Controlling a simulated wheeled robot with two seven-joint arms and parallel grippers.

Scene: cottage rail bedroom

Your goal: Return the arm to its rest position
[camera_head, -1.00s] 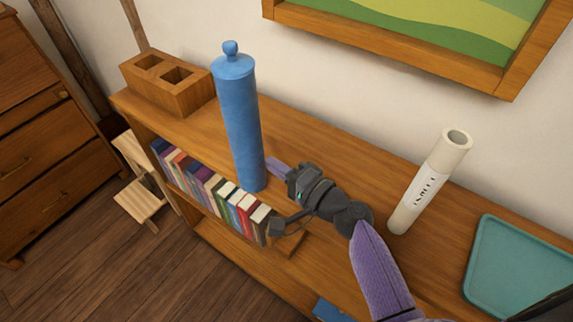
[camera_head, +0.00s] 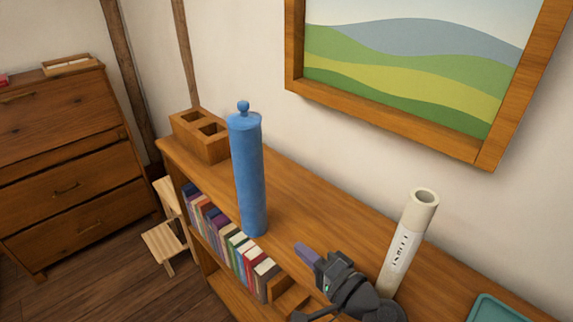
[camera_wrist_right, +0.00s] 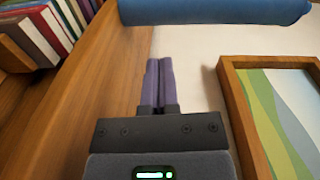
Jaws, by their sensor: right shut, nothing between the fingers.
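In the right wrist view the blue cylinder (camera_wrist_right: 215,12) lies across the top edge, beyond the fingertips. My left gripper is in neither view.
The wooden bookshelf (camera_head: 310,220) holds a wooden block with square holes (camera_head: 200,136), books (camera_head: 228,240), a labelled white tube (camera_head: 408,240) and a teal tray (camera_head: 490,308). A framed landscape (camera_head: 410,70) hangs behind. A stool (camera_head: 165,240) and a dresser (camera_head: 65,160) stand left.

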